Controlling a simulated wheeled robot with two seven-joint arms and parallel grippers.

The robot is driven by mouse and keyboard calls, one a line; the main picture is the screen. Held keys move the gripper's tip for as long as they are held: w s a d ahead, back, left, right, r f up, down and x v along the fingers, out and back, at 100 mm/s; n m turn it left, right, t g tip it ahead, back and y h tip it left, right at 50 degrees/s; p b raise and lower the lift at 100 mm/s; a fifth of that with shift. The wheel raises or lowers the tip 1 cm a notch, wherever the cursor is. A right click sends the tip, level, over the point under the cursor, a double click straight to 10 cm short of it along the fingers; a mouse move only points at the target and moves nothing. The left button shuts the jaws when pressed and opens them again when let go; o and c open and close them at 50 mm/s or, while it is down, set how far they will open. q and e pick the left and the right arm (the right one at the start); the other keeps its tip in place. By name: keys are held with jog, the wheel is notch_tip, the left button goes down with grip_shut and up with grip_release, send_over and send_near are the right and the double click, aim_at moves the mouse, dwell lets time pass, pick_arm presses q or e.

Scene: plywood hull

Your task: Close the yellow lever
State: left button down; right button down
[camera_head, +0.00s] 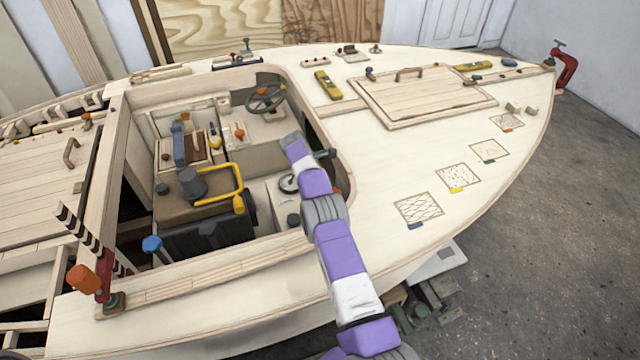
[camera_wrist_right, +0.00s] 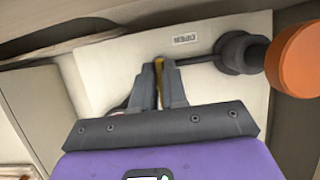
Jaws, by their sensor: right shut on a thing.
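In the right wrist view my right gripper (camera_wrist_right: 159,88) is shut on a thin yellow-brown piece, the yellow lever (camera_wrist_right: 159,64), with only a narrow strip showing between the dark fingers. The lever stands in front of a pale panel (camera_wrist_right: 120,75) with a small label. In the head view my purple right arm reaches over the cockpit's right side. Its gripper and the held lever cannot be made out there. My left gripper is not in view.
An orange knob on a dark stem (camera_wrist_right: 294,60) is close to the right of the fingers. In the head view the cockpit holds a steering wheel (camera_head: 265,97), a yellow tubular handle (camera_head: 238,182) and a blue knob (camera_head: 152,244).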

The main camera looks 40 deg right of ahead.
jog(key=c, duration=1.2)
grip_release()
jog(key=shift+o, duration=0.2)
jog(key=shift+p+v, duration=1.35)
jog(key=shift+v, duration=2.45)
